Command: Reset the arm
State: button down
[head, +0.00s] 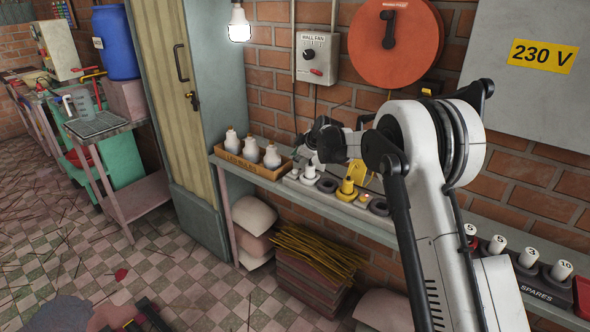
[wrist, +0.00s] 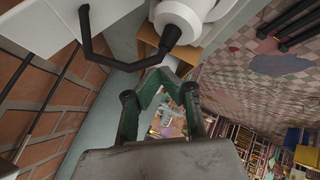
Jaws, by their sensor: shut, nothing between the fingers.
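My arm reaches over the wall shelf (head: 335,209) from the right in the head view. Its far end is small and dark there, and my fingers cannot be made out clearly. In the wrist view my gripper (wrist: 162,78) shows its green fingers drawn together at the tips, shut with nothing between them. A white rounded thing (wrist: 182,18) lies just beyond the fingertips at the top of the wrist view; I cannot tell what it is. A tan wooden edge (wrist: 185,56) shows below it.
A wooden box of white bulbs (head: 254,167) stands on the shelf, left of a yellow fixture (head: 347,187). A spares rack (head: 537,285) is at right. A hanging lamp (head: 239,25), switch box (head: 317,57) and red reel (head: 396,40) are above. The tiled floor at left is mostly open.

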jog(key=shift+r+p, duration=0.3)
jog(key=shift+r, duration=0.65)
jog(key=shift+d+r, duration=0.1)
jog(key=shift+r, duration=0.05)
jog(key=s+d+r+m+h, duration=0.1)
jog(key=s+d+r+m, duration=0.2)
jog(key=s+d+r, duration=0.45)
jog(key=s+d+r+m+h, duration=0.1)
jog(key=s+d+r+m, duration=0.3)
jog(key=s, duration=0.6)
jog(key=s+d+r+m+h, duration=0.1)
jog(key=s+d+r, duration=0.4)
jog(key=s+r, duration=0.3)
jog(key=s+d+f+m+h, duration=0.1)
jog(key=s+d+f+m, duration=0.2)
jog(key=s, duration=0.8)
jog(key=s+d+f+m+h, duration=0.1)
jog(key=s+d+f+m, duration=0.2)
jog(key=s, duration=0.9)
jog(key=s+d+f+m, duration=0.2)
jog(key=s+d, duration=0.3)
jog(key=s, duration=0.6)
jog(key=shift+s+f+m+h, duration=0.15)
jog(key=shift+f+m+h, duration=0.25)
jog(key=shift+f, duration=0.1)
